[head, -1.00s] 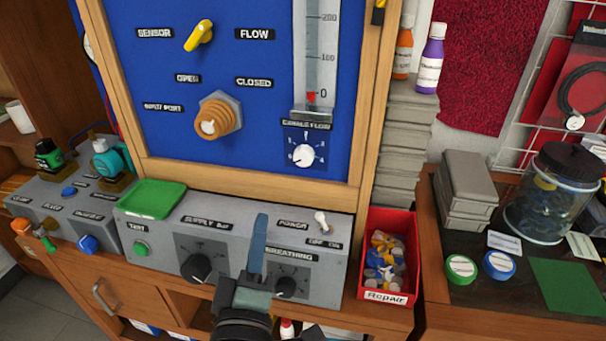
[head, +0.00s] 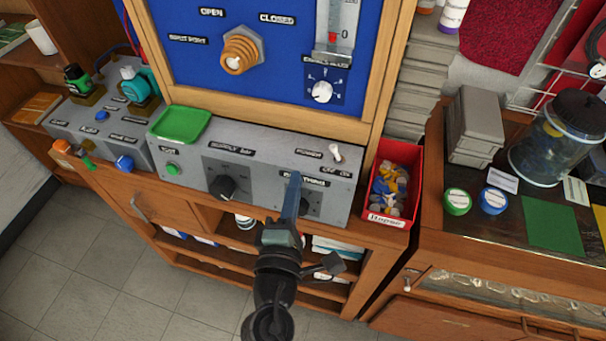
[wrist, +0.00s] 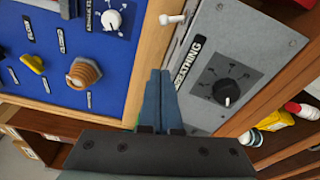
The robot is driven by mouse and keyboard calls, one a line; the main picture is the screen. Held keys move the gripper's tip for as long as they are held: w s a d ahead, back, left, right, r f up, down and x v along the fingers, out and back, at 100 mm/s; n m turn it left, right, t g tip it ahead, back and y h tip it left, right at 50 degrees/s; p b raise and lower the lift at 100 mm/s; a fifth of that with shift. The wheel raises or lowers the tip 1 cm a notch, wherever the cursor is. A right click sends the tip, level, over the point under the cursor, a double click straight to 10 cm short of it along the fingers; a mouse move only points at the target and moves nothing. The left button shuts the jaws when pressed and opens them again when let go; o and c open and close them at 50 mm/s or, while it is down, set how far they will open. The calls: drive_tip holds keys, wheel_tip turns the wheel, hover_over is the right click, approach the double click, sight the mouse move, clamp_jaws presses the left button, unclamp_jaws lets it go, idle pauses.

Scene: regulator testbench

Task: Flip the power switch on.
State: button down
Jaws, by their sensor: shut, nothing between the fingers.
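The power switch (head: 336,153) is a small white toggle on the sloping grey control box (head: 262,150), at its upper right beside the POWER label. It also shows in the wrist view (wrist: 172,19), beyond my fingertips. My gripper (head: 294,176) is shut and empty. Its blue fingers are in front of the box's right part, below and left of the switch in the head view, and look apart from the switch. They partly cover the breathing knob (head: 304,207) and its label. Which way the toggle leans relative to OFF and ON is hard to tell.
A red bin of small parts (head: 372,208) stands just right of the box. A green tray (head: 180,124) lies on the box's left end. A supply knob (head: 222,187) sits left of my gripper. The blue panel with its wooden frame (head: 372,118) rises behind.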

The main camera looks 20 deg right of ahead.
sight(320, 165)
drive_tip(key=p+x, duration=0.1)
drive_tip(key=x, duration=0.7)
drive_tip(key=shift+w+r, duration=0.1)
drive_tip(key=shift+r, duration=0.05)
drive_tip(key=shift+s+d+r+p, duration=0.15)
drive_tip(key=shift+s+d+p, duration=0.4)
drive_tip(key=shift+d, duration=0.05)
drive_tip(key=shift+s+d+r+p, duration=0.15)
drive_tip(key=shift+s+d+p, duration=0.4)
drive_tip(key=shift+d, duration=0.1)
drive_tip(key=shift+s+d, duration=0.2)
drive_tip(key=shift+s, duration=0.05)
